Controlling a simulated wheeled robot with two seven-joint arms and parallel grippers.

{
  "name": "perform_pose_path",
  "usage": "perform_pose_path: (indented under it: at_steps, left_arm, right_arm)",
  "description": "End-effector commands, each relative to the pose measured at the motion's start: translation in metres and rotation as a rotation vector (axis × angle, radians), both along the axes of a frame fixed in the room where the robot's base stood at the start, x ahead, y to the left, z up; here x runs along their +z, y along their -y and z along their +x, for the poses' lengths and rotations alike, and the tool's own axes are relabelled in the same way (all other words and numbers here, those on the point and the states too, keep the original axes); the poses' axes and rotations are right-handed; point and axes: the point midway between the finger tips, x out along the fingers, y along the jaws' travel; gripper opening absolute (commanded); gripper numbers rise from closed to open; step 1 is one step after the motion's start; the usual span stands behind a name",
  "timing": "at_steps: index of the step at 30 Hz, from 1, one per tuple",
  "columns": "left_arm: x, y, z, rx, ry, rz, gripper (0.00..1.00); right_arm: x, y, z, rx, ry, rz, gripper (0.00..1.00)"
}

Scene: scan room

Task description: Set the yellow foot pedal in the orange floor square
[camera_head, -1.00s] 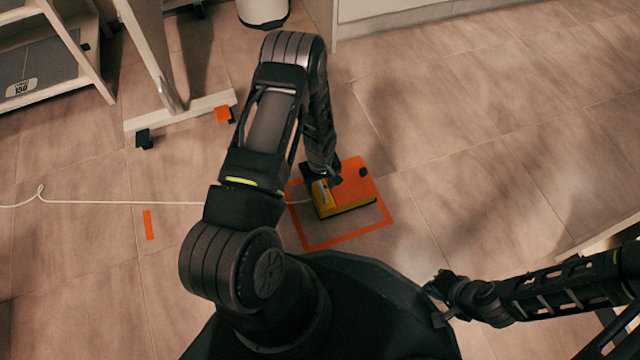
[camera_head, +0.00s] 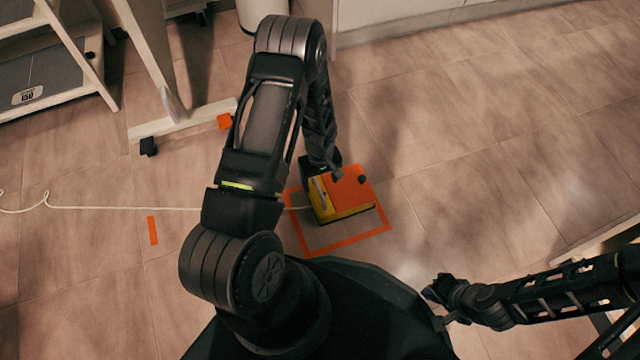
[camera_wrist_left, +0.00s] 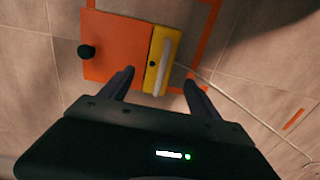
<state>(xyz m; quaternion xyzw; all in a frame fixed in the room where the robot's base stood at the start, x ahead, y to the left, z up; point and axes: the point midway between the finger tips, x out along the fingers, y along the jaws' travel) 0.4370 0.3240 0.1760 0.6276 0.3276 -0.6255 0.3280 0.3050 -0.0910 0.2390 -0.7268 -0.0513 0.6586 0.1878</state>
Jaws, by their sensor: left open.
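The foot pedal (camera_head: 348,190) has a yellow body, an orange top plate and a black knob. It stands inside the orange floor square (camera_head: 345,243), toward its far right; the near strip of floor inside is bare. The square's far side is partly hidden by pedal and arm. In the left wrist view the pedal's yellow side (camera_wrist_left: 157,78) carries a pale bar (camera_wrist_left: 166,62). My left gripper (camera_head: 334,172) is at the pedal's far left part. Its fingers (camera_wrist_left: 160,82) are apart near the bar's end, holding nothing visible. My right gripper (camera_head: 438,302) is away at the right; its jaws are unclear.
A pale cable (camera_head: 120,207) runs left across the floor from the pedal. A short orange strip (camera_head: 152,230) lies on the tiles. A pale stand foot (camera_head: 185,123) with dark casters is behind at left. Tiles at right are clear.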

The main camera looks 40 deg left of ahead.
Motion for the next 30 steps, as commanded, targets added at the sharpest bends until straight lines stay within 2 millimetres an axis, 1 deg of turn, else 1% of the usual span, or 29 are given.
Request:
perform_pose_path:
  at_steps: [1, 3, 6, 9, 30]
  left_arm:
    - [0.016, 0.0, 0.0, 0.0, 0.001, 0.0, 0.72]
    - [0.028, 0.0, 0.0, 0.0, 0.001, 0.0, 0.72]
    - [0.04, 0.0, 0.0, 0.0, 0.001, 0.001, 0.72]
    - [0.046, 0.0, -0.001, 0.001, -0.001, 0.001, 0.72]
    - [0.046, 0.0, 0.0, 0.0, -0.001, 0.001, 0.72]
  right_arm:
    - [0.01, 0.0, -0.001, 0.001, -0.002, 0.0, 0.0]
    - [0.015, 0.0, -0.002, 0.002, -0.005, 0.001, 0.0]
    - [0.019, 0.0, -0.003, 0.004, -0.007, 0.001, 0.0]
    - [0.021, 0.001, -0.003, 0.005, -0.01, 0.002, 0.0]
    - [0.021, 0.001, -0.004, 0.005, -0.011, 0.002, 0.0]
